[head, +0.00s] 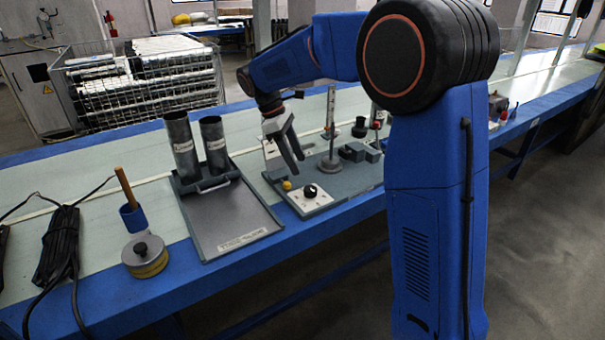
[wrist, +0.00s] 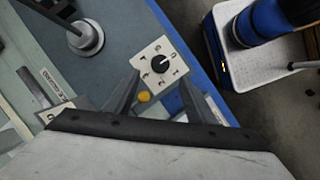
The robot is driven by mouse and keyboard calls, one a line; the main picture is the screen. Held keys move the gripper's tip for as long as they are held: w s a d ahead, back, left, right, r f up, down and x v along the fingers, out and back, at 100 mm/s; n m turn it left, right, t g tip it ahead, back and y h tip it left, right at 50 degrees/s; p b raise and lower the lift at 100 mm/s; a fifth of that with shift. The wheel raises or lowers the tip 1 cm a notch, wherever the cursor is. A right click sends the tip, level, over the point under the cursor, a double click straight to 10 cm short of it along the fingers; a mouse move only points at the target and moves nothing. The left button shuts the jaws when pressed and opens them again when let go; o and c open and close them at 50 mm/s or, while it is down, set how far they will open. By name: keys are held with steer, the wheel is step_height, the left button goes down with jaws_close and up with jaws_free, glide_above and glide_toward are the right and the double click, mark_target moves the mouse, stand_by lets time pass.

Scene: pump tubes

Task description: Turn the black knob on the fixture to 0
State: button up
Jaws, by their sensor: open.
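The black knob (head: 310,191) sits on a white dial plate (head: 300,202) at the front edge of the grey fixture (head: 345,189). In the wrist view the knob (wrist: 159,64) shows a white pointer line, and small marks on the plate (wrist: 167,46) surround it; I cannot read them. My gripper (head: 292,164) is above the fixture, behind and left of the knob, pointing down. In the wrist view my gripper (wrist: 160,90) has its fingers apart on either side of the dial plate, with nothing between them. A yellow button (wrist: 144,97) is beside the plate.
A metal tray (head: 240,222) with two upright grey tubes (head: 198,146) stands left of the fixture. A vertical rod on a round base (head: 331,165) rises behind the knob. A yellow-and-grey round pot (head: 145,257) and black cables lie farther left. The blue table edge is close in front.

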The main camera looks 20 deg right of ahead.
steer(key=v, duration=0.7)
steer(key=shift+r, duration=0.15)
steer(key=s+d+r+m+t+y, duration=0.1)
steer(key=s+d+m, duration=0.3)
steer(key=s, duration=0.5)
steer(key=s+d+r+m+t+y, duration=0.1)
steer(key=s+d+m+t, duration=0.1)
steer(key=s+d, duration=0.5)
steer(key=s+d+f+m+t+y, duration=0.1)
steer(key=s+f, duration=0.4)
steer(key=s, duration=0.5)
steer(key=s+d+f+m+t+y, duration=0.1)
steer(key=s+f+m, duration=0.4)
steer(key=s, duration=0.6)
steer(key=shift+d+f+m+t, duration=0.25)
steer(key=shift+f+m+t, duration=0.15)
steer(key=shift+t, duration=0.5)
steer(key=shift+r, duration=0.1)
